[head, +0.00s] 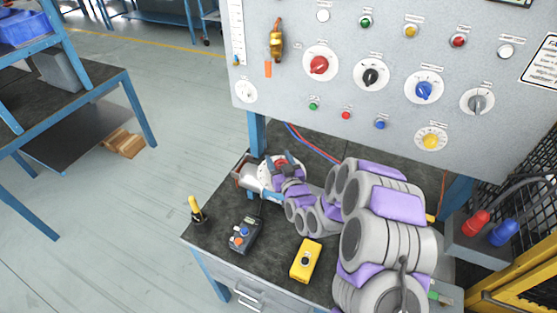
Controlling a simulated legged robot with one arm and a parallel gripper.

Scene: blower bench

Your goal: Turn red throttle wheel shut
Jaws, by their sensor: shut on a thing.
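The small red throttle wheel (280,162) sits over a white round plate at the back left of the dark bench top. My gripper (277,165) reaches it from the right, with its dark fingers around the wheel. The gripper is shut on the wheel and hides part of it. My grey and purple arm covers the right half of the bench. How far the wheel is turned cannot be told.
A grey panel (293,89) with several dials and buttons, one a red knob (319,65), stands behind the bench. A grey button box (243,236), a yellow box (306,260) and a yellow-handled tool (196,208) occupy the bench front. Red and blue plugs (489,228) stand at right.

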